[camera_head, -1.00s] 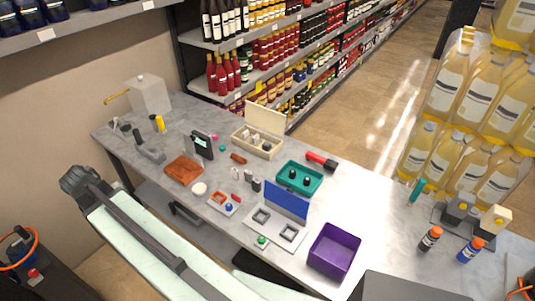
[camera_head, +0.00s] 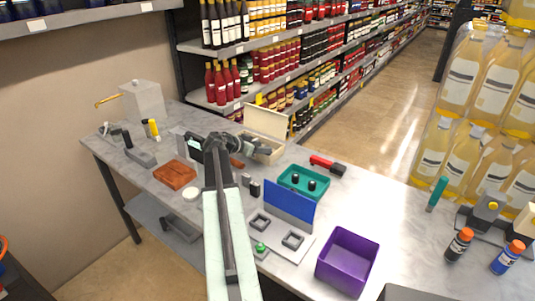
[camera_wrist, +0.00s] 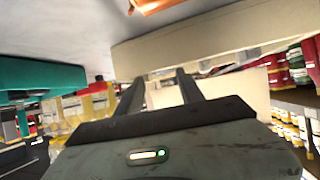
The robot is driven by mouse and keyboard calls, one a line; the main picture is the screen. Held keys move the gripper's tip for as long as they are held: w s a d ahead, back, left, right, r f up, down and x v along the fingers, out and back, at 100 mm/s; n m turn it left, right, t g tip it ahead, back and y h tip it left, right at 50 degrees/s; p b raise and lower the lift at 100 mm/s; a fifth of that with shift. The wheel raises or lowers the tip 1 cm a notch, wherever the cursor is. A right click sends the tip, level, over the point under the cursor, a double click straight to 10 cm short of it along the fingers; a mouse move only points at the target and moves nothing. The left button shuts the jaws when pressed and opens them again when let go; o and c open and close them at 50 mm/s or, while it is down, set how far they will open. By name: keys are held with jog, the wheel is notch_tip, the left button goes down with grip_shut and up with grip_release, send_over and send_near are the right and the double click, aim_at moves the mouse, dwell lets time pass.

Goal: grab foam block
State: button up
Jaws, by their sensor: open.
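I cannot tell for sure which thing is the foam block. A cream open box (camera_head: 266,122) with a raised lid stands at the table's back edge, its contents partly hidden by my arm. An orange-brown block (camera_head: 175,173) lies flat on the table, left of my arm. My gripper (camera_head: 222,143) is at the left of the cream box in the head view. In the wrist view my gripper (camera_wrist: 160,82) has its two fingers apart with nothing visible between them, pointing toward the box's pale wall (camera_wrist: 205,42).
A teal tray (camera_head: 304,193) with dark pegs, a blue upright panel (camera_head: 287,204) and a purple bin (camera_head: 346,262) stand right of my arm. A red-handled tool (camera_head: 326,165) lies behind the tray. A white container (camera_head: 143,101) stands at the far left.

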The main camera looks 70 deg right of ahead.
jog(key=x, duration=0.1)
jog(key=b+x, duration=0.1)
jog(key=x, duration=0.1)
jog(key=b+x, duration=0.1)
jog(key=x, duration=0.1)
jog(key=shift+w+d+f, duration=0.1)
jog(key=shift+w, duration=0.15)
grip_shut()
